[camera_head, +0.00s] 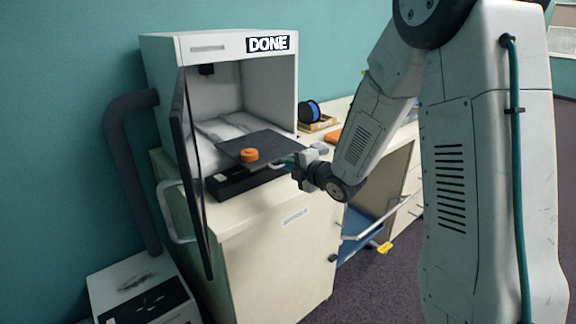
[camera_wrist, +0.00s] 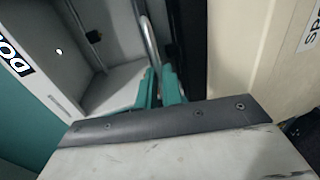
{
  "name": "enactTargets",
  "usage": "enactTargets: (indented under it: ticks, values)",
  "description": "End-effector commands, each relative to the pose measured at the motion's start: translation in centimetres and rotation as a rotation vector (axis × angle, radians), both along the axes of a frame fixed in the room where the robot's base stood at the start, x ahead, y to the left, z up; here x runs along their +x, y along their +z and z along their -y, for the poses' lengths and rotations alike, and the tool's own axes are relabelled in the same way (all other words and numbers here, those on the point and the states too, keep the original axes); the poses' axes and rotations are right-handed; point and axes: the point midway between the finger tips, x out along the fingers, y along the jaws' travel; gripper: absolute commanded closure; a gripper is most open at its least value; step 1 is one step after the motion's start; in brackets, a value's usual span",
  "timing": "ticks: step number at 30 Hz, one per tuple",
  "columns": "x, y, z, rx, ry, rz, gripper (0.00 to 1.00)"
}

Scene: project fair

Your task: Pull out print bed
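The print bed (camera_head: 262,146) is a thin dark plate. It sticks out of the open front of the white printer (camera_head: 270,92), with a small orange printed piece (camera_head: 249,155) on top. My gripper (camera_head: 288,162) is at the bed's front right edge. In the wrist view its teal fingers (camera_wrist: 161,88) are close together, with a thin grey curved bar (camera_wrist: 148,40) running in between them. The bar looks like the bed's edge or handle; its full shape is hidden. The orange piece does not show in the wrist view.
The printer's dark door (camera_head: 190,170) hangs open at the left. A DONE sign (camera_head: 268,44) is on the printer's top front. The printer stands on a cream cabinet (camera_head: 280,255).

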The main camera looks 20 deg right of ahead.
Motion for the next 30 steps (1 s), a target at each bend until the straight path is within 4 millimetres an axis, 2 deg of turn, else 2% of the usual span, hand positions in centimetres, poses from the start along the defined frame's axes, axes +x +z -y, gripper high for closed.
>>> enactTargets:
  ticks: [11, 14, 24, 30]
  values:
    - [-0.3, 0.1, 0.1, 0.0, 0.0, 0.0, 0.83]
    - [-1.3, 0.3, 0.5, 0.0, -0.002, 0.001, 0.83]
    - [-6.3, 1.4, 1.9, -0.001, 0.002, 0.0, 0.83]
    - [-7.3, 1.6, 2.2, 0.0, 0.003, 0.0, 0.83]
